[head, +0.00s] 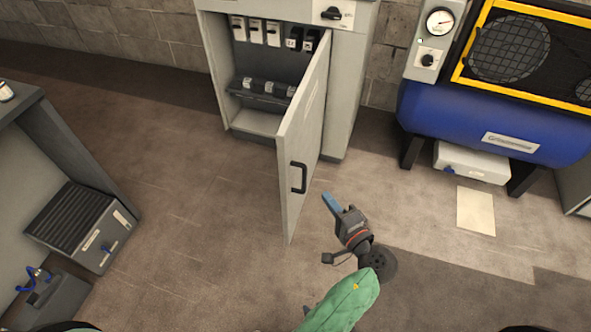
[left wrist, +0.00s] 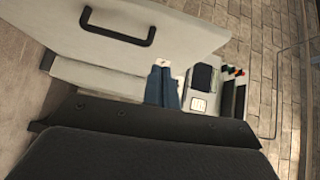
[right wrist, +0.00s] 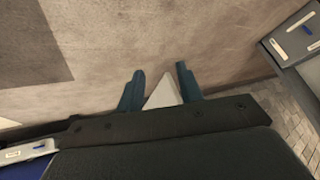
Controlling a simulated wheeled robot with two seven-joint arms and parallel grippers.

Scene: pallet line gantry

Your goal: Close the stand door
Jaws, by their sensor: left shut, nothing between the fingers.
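The stand door (head: 303,140) is a grey panel that stands wide open from the grey stand (head: 222,70). Its black bar handle (head: 298,177) is on the face turned to the right. In the left wrist view the door (left wrist: 185,38) and its handle (left wrist: 118,28) fill the upper left. My left gripper (head: 332,202) is shut and empty, just right of the door's free edge and below the handle, apart from the handle. Its blue fingers (left wrist: 162,84) are together in the left wrist view. My right gripper (right wrist: 158,92) is open over the floor; a pale triangular shape shows between its fingers.
A blue compressor (head: 490,125) with a gauge stands at the right, with a pale sheet (head: 475,211) on the floor before it. A grey cabinet holding a ribbed box (head: 85,228) is at the left. The floor (head: 185,215) left of the door is clear.

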